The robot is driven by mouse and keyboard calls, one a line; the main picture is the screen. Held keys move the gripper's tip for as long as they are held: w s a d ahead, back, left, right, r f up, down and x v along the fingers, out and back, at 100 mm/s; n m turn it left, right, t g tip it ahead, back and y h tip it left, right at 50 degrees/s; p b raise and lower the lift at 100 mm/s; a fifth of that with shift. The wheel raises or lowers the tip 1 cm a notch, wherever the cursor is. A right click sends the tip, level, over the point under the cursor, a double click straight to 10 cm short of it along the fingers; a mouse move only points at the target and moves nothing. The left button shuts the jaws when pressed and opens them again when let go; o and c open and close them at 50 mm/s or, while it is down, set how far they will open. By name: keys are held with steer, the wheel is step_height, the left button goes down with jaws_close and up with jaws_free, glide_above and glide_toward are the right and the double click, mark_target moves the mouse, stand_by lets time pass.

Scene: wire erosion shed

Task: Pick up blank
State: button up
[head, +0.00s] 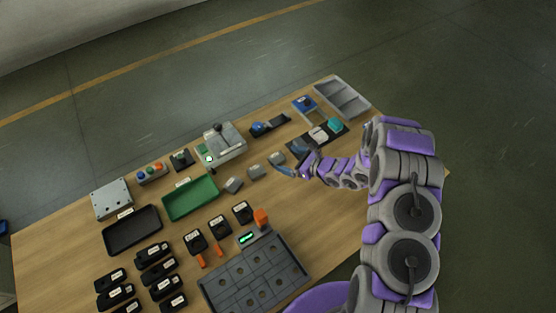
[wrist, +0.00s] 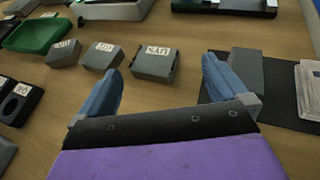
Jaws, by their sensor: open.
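Three small grey blanks with white labels stand in a row on the wooden table. In the wrist view they are the left blank (wrist: 65,56), the middle blank (wrist: 101,60) and the right blank (wrist: 153,68). The head view shows the same row: left (head: 233,185), middle (head: 255,172), right (head: 277,158). My gripper (wrist: 160,75) has its blue fingers spread wide and empty. In the wrist view the right blank appears between the fingertips, beyond them; no contact shows. In the head view my gripper (head: 288,160) is just beside the right blank.
A dark mat (wrist: 285,118) holding a grey block (wrist: 240,72) and a pale stack (wrist: 308,80) lies right of my gripper. A green tray (head: 190,199) stands left of the blanks. A grey machine (head: 222,145) stands behind them. A grey fixture plate (head: 255,280) fills the front.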

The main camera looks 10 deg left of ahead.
mark_target(279, 158)
steer(key=x, duration=0.3)
steer(key=s+b+x, duration=0.1)
steer(key=shift+w+a+f, duration=0.15)
steer(key=shift+a+f, duration=0.15)
steer(key=shift+a, duration=0.1)
steer(key=shift+d, duration=0.2)
steer(key=c, duration=1.4)
